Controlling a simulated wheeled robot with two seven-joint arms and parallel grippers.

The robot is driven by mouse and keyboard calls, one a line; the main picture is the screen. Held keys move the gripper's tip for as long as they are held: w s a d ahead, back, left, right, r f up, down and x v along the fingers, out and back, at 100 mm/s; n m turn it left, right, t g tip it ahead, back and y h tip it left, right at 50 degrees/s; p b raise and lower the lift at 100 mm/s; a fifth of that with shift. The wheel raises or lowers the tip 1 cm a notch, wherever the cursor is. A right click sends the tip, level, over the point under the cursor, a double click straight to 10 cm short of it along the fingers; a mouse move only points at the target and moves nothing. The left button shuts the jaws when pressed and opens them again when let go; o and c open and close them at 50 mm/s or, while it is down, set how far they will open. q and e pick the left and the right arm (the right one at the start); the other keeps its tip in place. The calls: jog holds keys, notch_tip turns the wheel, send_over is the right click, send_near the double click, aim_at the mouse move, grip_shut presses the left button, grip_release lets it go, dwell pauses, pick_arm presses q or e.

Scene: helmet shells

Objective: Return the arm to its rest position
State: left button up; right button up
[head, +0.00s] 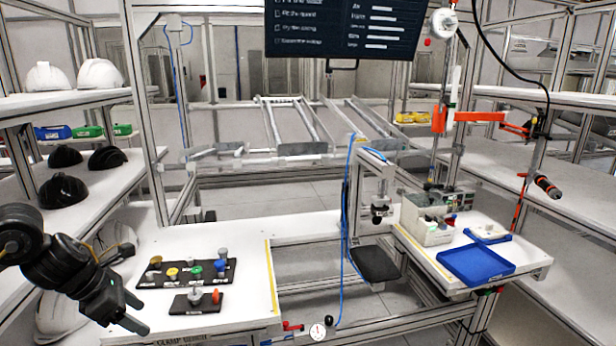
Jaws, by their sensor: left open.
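My left gripper (137,313) is at the lower left, with its arm coming in from the left edge. Its two fingers are apart, with nothing seen between them. It hangs over the front left part of the white table (235,258), left of the small black fixture plate (190,302). My right gripper is not in view.
A black tray (150,283) with several coloured knobs lies behind the small plate. White helmets (98,74) and black shells (63,191) sit on left shelves. A press (381,200) stands mid-right; a blue tray (476,264) lies on the right table.

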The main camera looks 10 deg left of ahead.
pick_arm(q)
jog(key=w+d+f+n+t+h, duration=0.1)
jog(key=w+d+f+n, duration=0.2)
jog(key=d, duration=0.6)
jog(key=w+d+f+n+t+h, duration=0.1)
jog(key=d+f+n+t+h, duration=0.1)
jog(key=d+f, duration=0.55)
jog(key=s+d+f+n+t, duration=0.25)
jog(key=s+d+n, duration=0.25)
jog(key=d+n, duration=0.7)
jog(key=s+a+f+n+g+y, duration=0.2)
jog(key=s+a+f+n, duration=0.2)
jog(key=s+n, duration=0.45)
jog(key=s+a+f+n+g+y, duration=0.2)
jog(key=s+a+f+n+y, duration=0.15)
jog(key=s+n, duration=0.45)
jog(key=s+a+f+n+g+y, duration=0.15)
jog(key=s+a+f+n, duration=0.35)
jog(key=n, duration=0.5)
notch_tip(320, 180, down, 26)
jog(key=s+g, duration=0.2)
jog(key=s, duration=0.1)
jog(key=s+a+f, duration=0.2)
jog(key=s+f, duration=1.3)
jog(key=shift+s+a+m+g, duration=0.4)
jog(key=shift+m, duration=0.05)
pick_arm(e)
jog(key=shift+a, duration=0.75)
